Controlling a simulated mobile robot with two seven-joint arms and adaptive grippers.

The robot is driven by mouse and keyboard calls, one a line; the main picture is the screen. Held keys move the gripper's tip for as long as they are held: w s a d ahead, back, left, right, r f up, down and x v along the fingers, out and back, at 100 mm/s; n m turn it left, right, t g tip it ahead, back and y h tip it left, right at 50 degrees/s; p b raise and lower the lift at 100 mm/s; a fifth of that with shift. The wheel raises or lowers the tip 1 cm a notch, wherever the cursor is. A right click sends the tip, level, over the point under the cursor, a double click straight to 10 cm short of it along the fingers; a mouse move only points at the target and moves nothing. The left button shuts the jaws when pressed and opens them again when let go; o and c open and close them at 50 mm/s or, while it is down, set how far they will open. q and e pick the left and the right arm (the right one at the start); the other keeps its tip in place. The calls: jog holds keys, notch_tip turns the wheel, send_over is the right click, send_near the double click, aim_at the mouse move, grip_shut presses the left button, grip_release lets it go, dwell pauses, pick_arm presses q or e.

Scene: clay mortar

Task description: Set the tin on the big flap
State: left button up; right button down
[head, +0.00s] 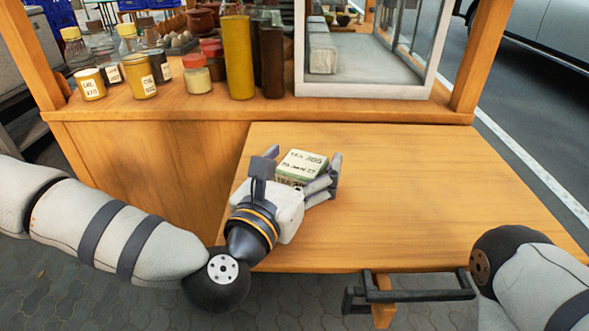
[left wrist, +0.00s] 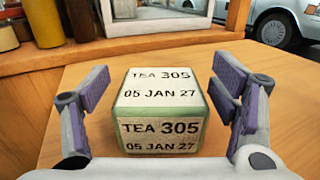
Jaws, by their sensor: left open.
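The tin (head: 302,166) is a small green box with a cream label on its top and side. In the left wrist view the tin (left wrist: 162,110) reads "TEA 305, 05 JAN 27". It stands upright on the big flap (head: 430,190), a wooden board in front of the stall counter. In the left wrist view gaps show between the tin and both fingers of the left gripper (left wrist: 165,100). My right arm shows at the lower right, but its gripper is out of view.
The flap's right side is clear. A bracket (head: 415,295) sits below its front edge.

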pick_arm(q)
jog(key=v, duration=0.8)
jog(key=shift+s+a, duration=0.15)
jog(key=shift+s, duration=0.15)
jog(key=shift+s+a+r+p, duration=0.25)
jog(key=shift+s+p, duration=0.2)
jog(key=shift+s, duration=0.15)
jog(key=shift+s+a+r+p, duration=0.15)
jog(key=shift+s+a+p, duration=0.1)
jog(key=shift+s+p, duration=0.25)
jog(key=shift+s+a+f, duration=0.1)
jog(key=shift+s, duration=0.25)
jog(key=shift+f, duration=0.3)
pick_arm(e)
jog(key=shift+w+r+t, duration=0.3)
jog(key=shift+w+r, duration=0.5)
jog(key=shift+r, duration=0.2)
